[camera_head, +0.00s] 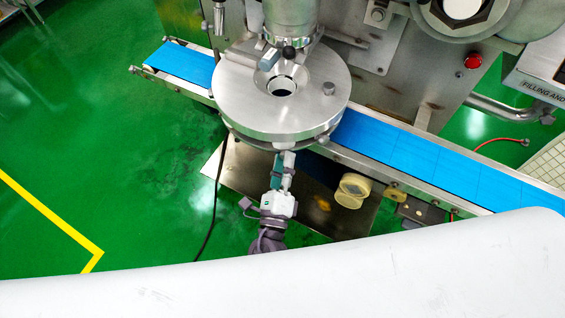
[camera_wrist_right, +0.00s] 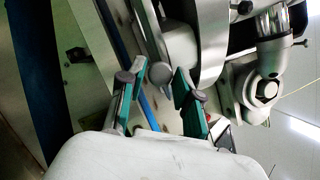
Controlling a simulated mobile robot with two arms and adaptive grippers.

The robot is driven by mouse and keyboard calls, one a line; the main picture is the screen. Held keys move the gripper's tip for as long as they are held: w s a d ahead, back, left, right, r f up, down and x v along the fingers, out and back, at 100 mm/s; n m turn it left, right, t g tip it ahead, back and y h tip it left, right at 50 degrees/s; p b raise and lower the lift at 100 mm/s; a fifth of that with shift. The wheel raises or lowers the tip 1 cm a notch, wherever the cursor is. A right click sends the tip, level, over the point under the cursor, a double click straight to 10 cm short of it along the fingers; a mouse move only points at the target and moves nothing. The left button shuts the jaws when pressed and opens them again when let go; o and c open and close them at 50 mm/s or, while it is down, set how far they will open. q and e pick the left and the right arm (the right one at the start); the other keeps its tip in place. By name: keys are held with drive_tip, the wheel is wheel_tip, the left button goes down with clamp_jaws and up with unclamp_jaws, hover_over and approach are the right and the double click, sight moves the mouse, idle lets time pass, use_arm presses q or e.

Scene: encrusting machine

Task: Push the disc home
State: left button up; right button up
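The disc (camera_head: 240,105) is a large round metal plate with a central hole, lying under the machine's vertical column and above the blue belt. My right gripper (camera_head: 284,158) is at the disc's front rim in the head view, beside a short pale cylinder under the rim. In the right wrist view, the two teal-padded fingers of the right gripper (camera_wrist_right: 161,76) stand apart. A round grey knob end (camera_wrist_right: 160,77) shows between their tips; I cannot tell whether they touch it. The curved metal rim beyond the fingers is partly hidden. My left gripper is not in view.
A blue conveyor belt (camera_head: 430,161) runs diagonally beneath the disc. A metal sheet (camera_head: 235,176) and a cream round part (camera_head: 352,190) lie in front of it. A red button (camera_head: 473,62) is on the machine. The green floor at left is free.

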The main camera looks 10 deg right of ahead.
drive_tip(key=shift+o, duration=1.1)
drive_tip(key=v, duration=1.2)
